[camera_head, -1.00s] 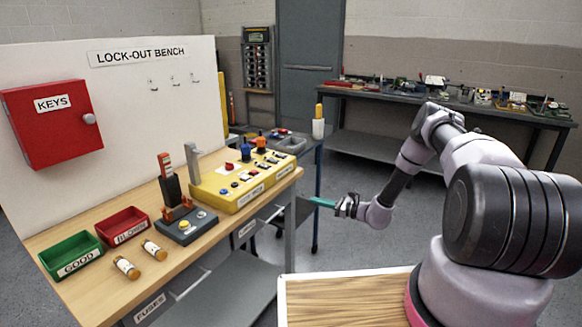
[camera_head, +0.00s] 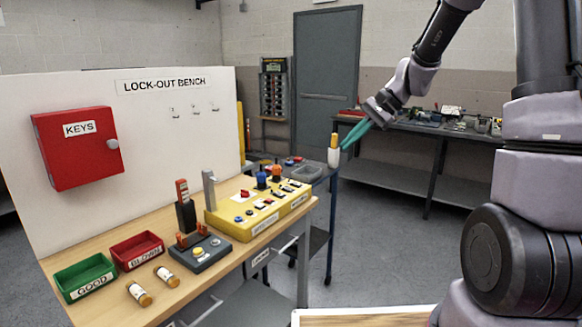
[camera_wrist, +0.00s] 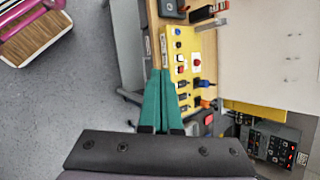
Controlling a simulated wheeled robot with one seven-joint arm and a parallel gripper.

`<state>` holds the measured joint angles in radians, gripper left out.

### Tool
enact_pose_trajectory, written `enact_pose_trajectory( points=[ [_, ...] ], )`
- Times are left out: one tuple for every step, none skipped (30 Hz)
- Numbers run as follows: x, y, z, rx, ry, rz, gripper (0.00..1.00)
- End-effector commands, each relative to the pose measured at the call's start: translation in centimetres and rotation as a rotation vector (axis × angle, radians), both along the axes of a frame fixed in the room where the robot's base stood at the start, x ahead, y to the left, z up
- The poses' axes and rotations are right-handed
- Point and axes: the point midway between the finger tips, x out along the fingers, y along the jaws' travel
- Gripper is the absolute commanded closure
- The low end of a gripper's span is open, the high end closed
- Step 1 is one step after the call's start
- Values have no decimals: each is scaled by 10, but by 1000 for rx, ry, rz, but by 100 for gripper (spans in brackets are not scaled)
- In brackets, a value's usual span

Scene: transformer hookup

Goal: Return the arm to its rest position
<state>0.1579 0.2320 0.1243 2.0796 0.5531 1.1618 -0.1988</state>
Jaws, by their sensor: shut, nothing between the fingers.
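My gripper (camera_head: 354,136) is raised in the air to the right of the lock-out bench in the head view. Its teal fingers are together with nothing between them, and they point down and to the left. In the wrist view my gripper (camera_wrist: 161,75) shows its two teal fingers closed to a narrow wedge, with the yellow control box (camera_wrist: 188,45) beyond them. My arm is bent upward, and its upper part leaves the top of the head view. The gripper appears apart from everything around it.
The bench holds the yellow control box (camera_head: 258,213), a switch block (camera_head: 200,253), two fuses, a green bin (camera_head: 84,278) and a red bin (camera_head: 137,250). A red key cabinet (camera_head: 77,148) hangs on its panel. A grey cart (camera_head: 322,190) and a back workbench (camera_head: 400,174) stand behind. Open floor lies between.

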Motion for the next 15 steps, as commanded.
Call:
enact_pose_trajectory(
  points=[
    [-16, -3, 17, -48, -46, 18, 100],
    [-24, -6, 25, -75, -69, 27, 100],
    [-36, -10, 34, -113, -103, 38, 100],
    [-45, -13, 41, -141, -127, 45, 100],
    [-54, -16, 48, -168, -150, 53, 100],
    [-66, -20, 56, -205, -184, 63, 100],
    [-75, -23, 63, -232, -210, 70, 100],
    [-84, -27, 68, -258, -235, 74, 100],
    [-96, -32, 76, -293, -269, 79, 100],
    [-104, -35, 81, -319, -295, 85, 100],
    [-114, -39, 86, -343, -321, 89, 100],
    [-125, -44, 92, -377, -357, 93, 100],
    [-134, -48, 96, -401, -383, 95, 100],
    [-143, -52, 100, -425, -410, 99, 100],
    [-154, -57, 104, -456, -445, 101, 100]
  ],
)
